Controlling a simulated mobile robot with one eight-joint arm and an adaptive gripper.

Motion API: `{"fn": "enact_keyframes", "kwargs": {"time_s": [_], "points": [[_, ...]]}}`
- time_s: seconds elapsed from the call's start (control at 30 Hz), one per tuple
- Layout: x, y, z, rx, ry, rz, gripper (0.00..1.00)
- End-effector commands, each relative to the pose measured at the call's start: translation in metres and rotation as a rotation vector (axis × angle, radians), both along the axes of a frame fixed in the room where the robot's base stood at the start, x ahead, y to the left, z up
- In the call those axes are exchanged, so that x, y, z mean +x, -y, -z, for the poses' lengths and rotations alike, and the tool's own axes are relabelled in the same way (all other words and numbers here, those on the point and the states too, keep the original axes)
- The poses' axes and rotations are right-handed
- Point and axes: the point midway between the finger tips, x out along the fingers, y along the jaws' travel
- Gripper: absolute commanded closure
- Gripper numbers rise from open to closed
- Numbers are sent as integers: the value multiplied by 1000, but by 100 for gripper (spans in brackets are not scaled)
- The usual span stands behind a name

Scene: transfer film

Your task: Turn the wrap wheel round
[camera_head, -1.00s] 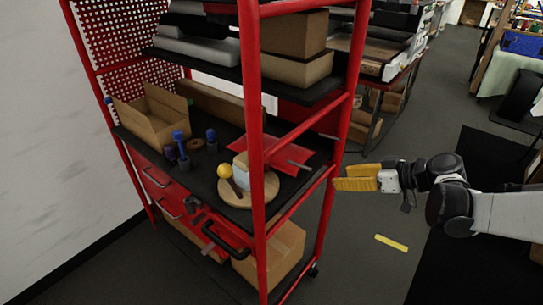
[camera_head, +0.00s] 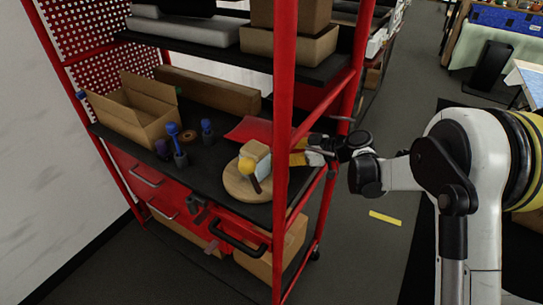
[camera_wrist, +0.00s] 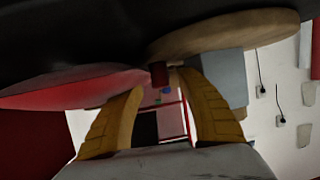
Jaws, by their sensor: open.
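The wrap wheel, a round wooden disc (camera_head: 236,186), lies on the black middle shelf of the red rack. A pale block with a tan top (camera_head: 259,150) stands on it. A yellow ball (camera_head: 246,166) and a short dark rod (camera_head: 256,184) show at its front. My gripper (camera_head: 296,158), with yellow fingers, is at the disc's right, partly hidden by a red post. In the wrist view, which looks upside down, my gripper (camera_wrist: 158,85) is open and empty. The disc (camera_wrist: 235,32) is at upper right, and a dark red peg (camera_wrist: 159,73) shows beyond the fingertips.
The red rack post (camera_head: 284,110) stands close to my gripper. A red sheet (camera_head: 250,129) lies behind the disc. An open cardboard box (camera_head: 135,115) and blue-topped tools (camera_head: 176,142) stand left. Another loaded shelf hangs above. Floor on the right is clear near a yellow strip (camera_head: 385,218).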

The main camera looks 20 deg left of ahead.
Motion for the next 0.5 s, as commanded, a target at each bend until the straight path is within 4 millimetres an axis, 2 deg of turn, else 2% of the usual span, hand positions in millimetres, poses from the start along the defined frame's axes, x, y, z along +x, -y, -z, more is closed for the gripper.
{"fn": "enact_keyframes", "kwargs": {"time_s": [0.03,0.2,0.47,0.5], "points": [[0,-7,4,0,0,-2,55],[1,-18,8,0,0,0,55],[1,-19,8,0,-1,0,55],[1,-19,7,0,-1,0,60]]}}
